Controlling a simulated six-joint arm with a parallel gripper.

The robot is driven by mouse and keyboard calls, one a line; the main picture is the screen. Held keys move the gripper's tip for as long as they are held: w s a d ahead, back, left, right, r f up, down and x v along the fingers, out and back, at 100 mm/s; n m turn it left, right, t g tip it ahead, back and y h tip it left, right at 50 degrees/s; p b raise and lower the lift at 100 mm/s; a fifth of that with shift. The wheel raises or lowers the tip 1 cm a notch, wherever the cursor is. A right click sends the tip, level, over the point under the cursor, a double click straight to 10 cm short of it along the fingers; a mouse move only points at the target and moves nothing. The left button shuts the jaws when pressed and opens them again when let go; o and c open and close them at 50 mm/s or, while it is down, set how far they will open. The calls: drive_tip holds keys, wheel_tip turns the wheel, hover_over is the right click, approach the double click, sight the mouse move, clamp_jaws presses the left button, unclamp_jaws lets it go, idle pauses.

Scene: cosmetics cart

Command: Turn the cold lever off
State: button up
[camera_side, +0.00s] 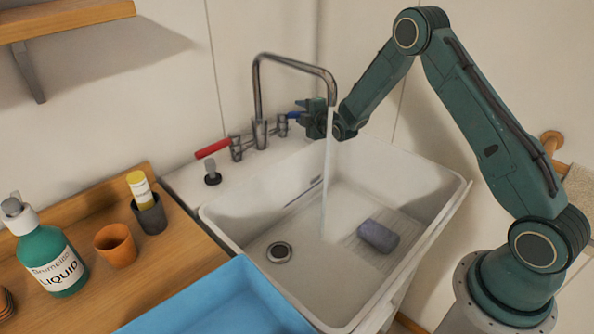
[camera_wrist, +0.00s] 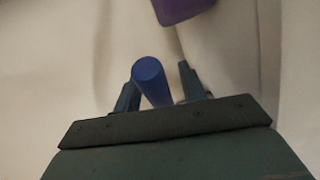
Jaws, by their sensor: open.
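The cold lever has a blue handle (camera_side: 294,115), on the right valve beside the tall faucet (camera_side: 259,100). Water (camera_side: 328,165) runs from the spout into the white sink (camera_side: 400,215). My gripper (camera_side: 304,118) is at the blue lever, with the rest of the hand behind the spout. In the wrist view the blue lever (camera_wrist: 151,80) stands end-on between the two open fingers of my gripper (camera_wrist: 158,88). I cannot tell whether either finger touches it. The red lever (camera_side: 212,148) is on the left valve.
A sponge-like grey block (camera_side: 378,236) lies in the sink. A blue tub (camera_side: 225,300) stands in front. The wooden counter (camera_side: 185,262) at left holds a green bottle (camera_side: 50,260), an orange cup (camera_side: 115,245) and a dark cup (camera_side: 150,215) with a yellow tube.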

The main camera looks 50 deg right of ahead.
drive_tip(key=shift+c, duration=0.4)
clamp_jaws()
drive_tip(key=shift+w+d+n+y, duration=0.15)
drive_tip(key=shift+w+n+y, duration=0.1)
drive_tip(key=shift+n+y, duration=0.35)
drive_tip(key=shift+w+d+n+y, duration=0.1)
drive_tip(key=shift+w+n+y, duration=0.25)
drive_tip(key=shift+y, duration=0.3)
drive_tip(key=shift+w+n+y, duration=0.2)
drive_tip(key=shift+n+y, duration=0.25)
drive_tip(key=shift+y, duration=0.2)
drive_tip(key=shift+w+n+y, duration=0.45)
drive_tip(key=shift+n+y, duration=0.3)
drive_tip(key=shift+y, duration=0.25)
drive_tip(key=shift+w+n+y, duration=0.4)
drive_tip(key=shift+n+y, duration=0.35)
drive_tip(key=shift+y, duration=0.25)
drive_tip(key=shift+o, duration=0.4)
unclamp_jaws()
